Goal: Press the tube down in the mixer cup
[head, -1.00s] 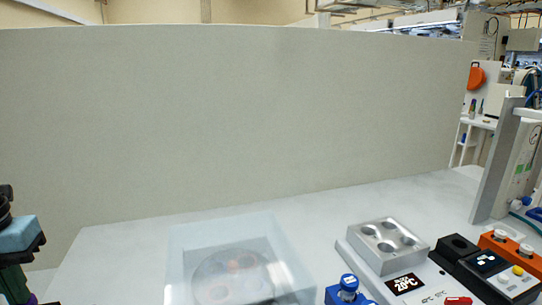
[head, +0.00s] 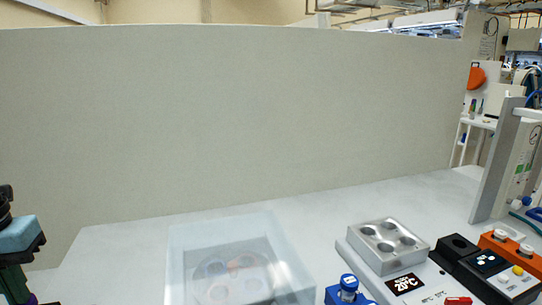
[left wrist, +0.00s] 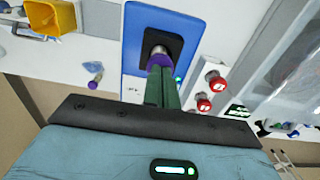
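In the left wrist view the blue mixer (left wrist: 188,22) has a black square top with a round metallic grey cup (left wrist: 158,50) in it. A tube's purple cap (left wrist: 155,62) shows at the cup, right at my green fingertips. My left gripper (left wrist: 160,75) points at the cup, and its fingers look close together on the cap. The tube's body is hidden, so I cannot tell how deep it sits. In the head view only part of my left gripper (head: 14,284) shows at the left edge; the mixer is out of that view. My right gripper is not in view.
A yellow container (left wrist: 52,16) and a loose purple-capped tube (left wrist: 95,68) lie left of the mixer. Red knobs (left wrist: 205,103) are at its right. The head view shows a clear-lidded box (head: 240,235), a metal block (head: 388,232) and a blue-capped bottle (head: 348,285).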

